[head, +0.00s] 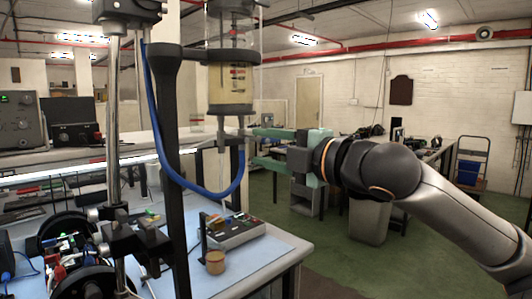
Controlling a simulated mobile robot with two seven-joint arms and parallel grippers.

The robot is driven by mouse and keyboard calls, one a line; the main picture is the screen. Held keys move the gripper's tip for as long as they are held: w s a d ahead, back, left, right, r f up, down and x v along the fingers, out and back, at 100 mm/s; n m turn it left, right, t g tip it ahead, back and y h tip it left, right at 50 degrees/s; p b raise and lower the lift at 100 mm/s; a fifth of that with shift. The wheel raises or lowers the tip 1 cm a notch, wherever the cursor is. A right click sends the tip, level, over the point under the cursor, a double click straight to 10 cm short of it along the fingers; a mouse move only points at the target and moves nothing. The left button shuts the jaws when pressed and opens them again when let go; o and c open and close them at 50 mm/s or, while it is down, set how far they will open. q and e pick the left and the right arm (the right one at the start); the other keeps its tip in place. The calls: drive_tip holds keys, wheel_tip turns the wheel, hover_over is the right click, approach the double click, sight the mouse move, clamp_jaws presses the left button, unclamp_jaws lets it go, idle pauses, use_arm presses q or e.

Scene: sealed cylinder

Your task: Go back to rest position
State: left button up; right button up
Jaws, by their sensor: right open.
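My right gripper (258,148) comes in from the right, with its two green fingers apart, one above the other. Its fingertips point left, close to the thin stem and blue hose end below the clear sealed cylinder (231,80). I cannot tell whether they touch these parts. Nothing shows held between the fingers. My left gripper is not in view.
A blue hose (185,175) loops under the cylinder. A light blue bench top (265,250) carries a grey instrument (236,232), a small tan cup (215,262) and cluttered black gear at left. A trolley (470,165) stands far right.

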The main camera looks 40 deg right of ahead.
idle(0.4)
drive_tip(key=w+a+f+m+g+y, duration=0.15)
drive_tip(key=w+f, duration=0.25)
drive_tip(key=f, duration=0.5)
drive_tip(key=w+a+f+m+g+y, duration=0.1)
drive_tip(key=w+a+f+m, duration=0.3)
drive_tip(key=f, duration=0.6)
wheel_tip(320, 180, down, 18)
drive_tip(key=a+m+g, duration=0.1)
drive_tip(key=m+g, duration=0.1)
drive_tip(key=m, duration=0.1)
drive_tip(key=s+a+f+m+g, duration=0.2)
drive_tip(key=s+a+f+m, duration=0.2)
drive_tip(key=s+f, duration=0.8)
drive_tip(key=s+a+f+m+g+h+p, duration=0.1)
drive_tip(key=s+a+f+m+g, duration=0.1)
drive_tip(key=s+a+f+m, duration=0.2)
drive_tip(key=s+a+f, duration=0.3)
drive_tip(key=s+f, duration=0.5)
drive_tip(key=f, duration=0.4)
drive_tip(key=shift+s, duration=0.2)
